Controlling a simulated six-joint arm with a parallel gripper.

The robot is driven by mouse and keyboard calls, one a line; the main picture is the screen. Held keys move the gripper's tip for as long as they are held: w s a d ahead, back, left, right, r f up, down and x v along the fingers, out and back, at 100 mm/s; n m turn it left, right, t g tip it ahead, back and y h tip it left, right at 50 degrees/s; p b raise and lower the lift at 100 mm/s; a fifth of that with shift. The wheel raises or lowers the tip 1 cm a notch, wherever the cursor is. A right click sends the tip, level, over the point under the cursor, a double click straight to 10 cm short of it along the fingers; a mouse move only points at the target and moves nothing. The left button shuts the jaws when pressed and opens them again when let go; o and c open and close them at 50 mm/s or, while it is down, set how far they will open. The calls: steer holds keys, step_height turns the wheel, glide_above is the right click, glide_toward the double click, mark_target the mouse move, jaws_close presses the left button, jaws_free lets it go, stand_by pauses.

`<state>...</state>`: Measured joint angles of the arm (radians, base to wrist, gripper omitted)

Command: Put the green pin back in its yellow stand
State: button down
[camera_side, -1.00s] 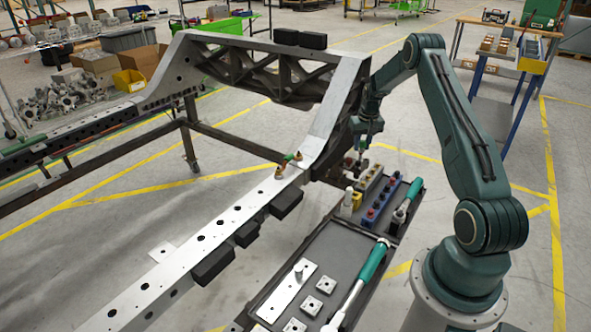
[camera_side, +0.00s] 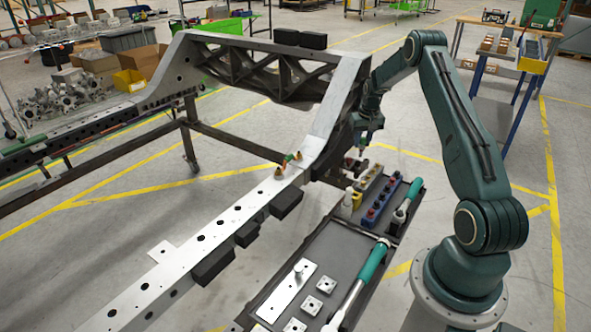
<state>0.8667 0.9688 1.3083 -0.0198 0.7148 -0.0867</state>
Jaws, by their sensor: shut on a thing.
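My gripper (camera_side: 364,139) hangs over the far end of the dark tray, beside the inner end of the metal chassis rail. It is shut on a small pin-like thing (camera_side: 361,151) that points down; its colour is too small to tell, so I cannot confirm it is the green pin. A small yellow stand (camera_side: 357,199) sits in the tray below and nearer the camera, beside a white bottle-like item (camera_side: 347,201). The held thing is above the tray and apart from the yellow stand.
A blue rack (camera_side: 379,203) and a grey rack (camera_side: 369,181) stand by the yellow stand. Green-handled tools (camera_side: 372,262) lie along the tray's right side. Two small orange-and-green fittings (camera_side: 284,164) stand on the chassis rail (camera_side: 235,215). The frame upright rises left of my gripper.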

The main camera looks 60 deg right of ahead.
steer(key=shift+r, duration=2.55)
steer(key=shift+f, duration=0.1)
step_height(320, 180, down, 15)
steer(key=shift+a+f, duration=0.15)
steer(key=shift+a, duration=0.05)
steer(key=shift+s+f, duration=0.1)
steer(key=shift+f, duration=2.75)
steer(key=shift+f, duration=2.2)
